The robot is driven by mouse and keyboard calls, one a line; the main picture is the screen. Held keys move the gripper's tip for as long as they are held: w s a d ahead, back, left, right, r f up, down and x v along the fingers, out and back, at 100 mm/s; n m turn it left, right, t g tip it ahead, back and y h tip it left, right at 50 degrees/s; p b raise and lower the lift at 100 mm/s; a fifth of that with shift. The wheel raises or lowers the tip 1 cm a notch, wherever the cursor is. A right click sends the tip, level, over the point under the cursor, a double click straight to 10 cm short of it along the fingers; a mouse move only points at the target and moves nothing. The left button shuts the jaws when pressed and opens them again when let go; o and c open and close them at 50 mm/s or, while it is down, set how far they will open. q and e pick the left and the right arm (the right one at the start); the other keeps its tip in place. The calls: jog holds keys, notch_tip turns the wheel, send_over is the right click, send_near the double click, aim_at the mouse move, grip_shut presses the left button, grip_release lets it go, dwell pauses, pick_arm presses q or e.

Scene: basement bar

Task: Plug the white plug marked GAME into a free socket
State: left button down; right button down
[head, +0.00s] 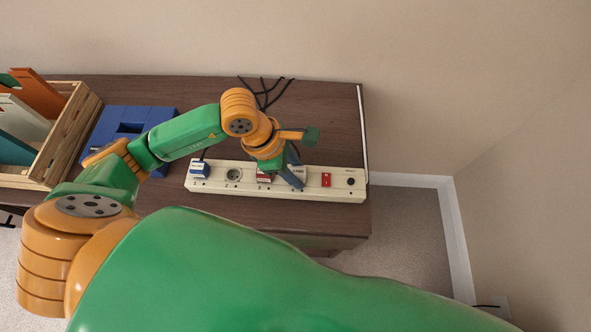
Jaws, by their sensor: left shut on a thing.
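A long cream power strip (215,186) lies on the dark wooden top. A round socket (233,174) second from its left end is free. A plug with a blue and white top (199,169) sits at the left end, and a red plug (264,177) sits at the third place. My left gripper (292,181) is over the fourth place, pointing down, shut on a white plug (299,172). The fingers and wrist partly cover this plug; its marking is too small to read. I cannot tell whether it is seated in the strip. My right gripper is out of view.
The strip has a red switch (326,180) and a dark round button (351,181) at the right. Black cables (265,91) run over the back edge. A blue object (128,121) and a wooden crate (75,130) stand at the left. The cabinet top (335,125) is clear behind the switch.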

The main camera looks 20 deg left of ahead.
pick_arm(q)
jog(key=shift+s+f, duration=0.1)
jog(key=shift+f, duration=0.1)
jog(key=shift+c, duration=2.2)
grip_release()
jog(key=shift+a+f, duration=0.1)
jog(key=shift+f, duration=0.05)
jog(key=shift+s, duration=0.1)
jog(key=v, duration=0.7)
jog(key=shift+w+r, duration=0.25)
jog(key=shift+r, duration=0.1)
